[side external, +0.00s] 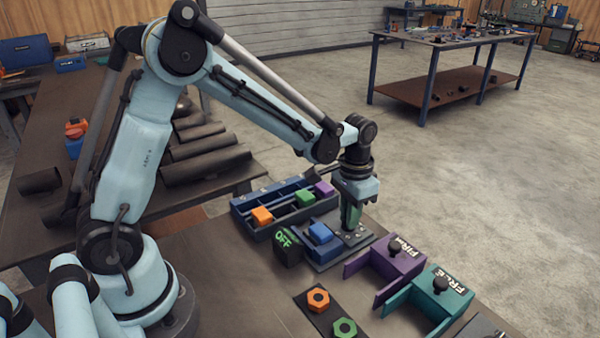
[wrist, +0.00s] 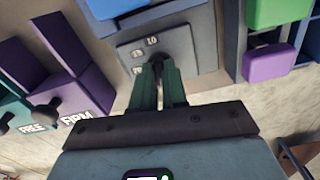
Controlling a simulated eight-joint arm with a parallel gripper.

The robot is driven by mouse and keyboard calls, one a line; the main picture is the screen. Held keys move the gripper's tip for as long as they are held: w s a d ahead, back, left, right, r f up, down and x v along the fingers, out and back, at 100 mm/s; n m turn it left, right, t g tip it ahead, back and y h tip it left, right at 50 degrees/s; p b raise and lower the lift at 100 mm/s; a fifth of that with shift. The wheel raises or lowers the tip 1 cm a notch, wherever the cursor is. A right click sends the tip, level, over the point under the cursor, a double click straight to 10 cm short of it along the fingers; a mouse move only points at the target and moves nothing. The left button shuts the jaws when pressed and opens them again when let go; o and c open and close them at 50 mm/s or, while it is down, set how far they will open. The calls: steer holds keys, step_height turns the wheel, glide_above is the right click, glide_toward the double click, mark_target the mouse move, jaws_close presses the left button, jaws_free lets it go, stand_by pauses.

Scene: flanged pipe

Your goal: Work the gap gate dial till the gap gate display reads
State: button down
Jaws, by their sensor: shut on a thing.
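In the wrist view the green fingers of my gripper (wrist: 158,70) are shut on a dark, narrow dial (wrist: 158,72). Small number marks, one reading 10, show on the plate (wrist: 185,48) beyond the dial. The fingers hide much of the dial, so its exact setting cannot be told.
A purple fixture (side external: 385,260) and a teal fixture (side external: 440,295), each with a black knob, stand to the right. A dark tray (side external: 275,220) of coloured blocks lies behind. Orange (side external: 318,299) and green (side external: 345,328) hex pieces lie in front.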

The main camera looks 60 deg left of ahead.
steer(key=m, duration=0.4)
steer(key=shift+m, duration=1.6)
steer(key=c, duration=1.2)
jaws_free()
steer(key=shift+o, duration=0.2)
steer(key=shift+r, duration=0.15)
step_height(320, 180, up, 12)
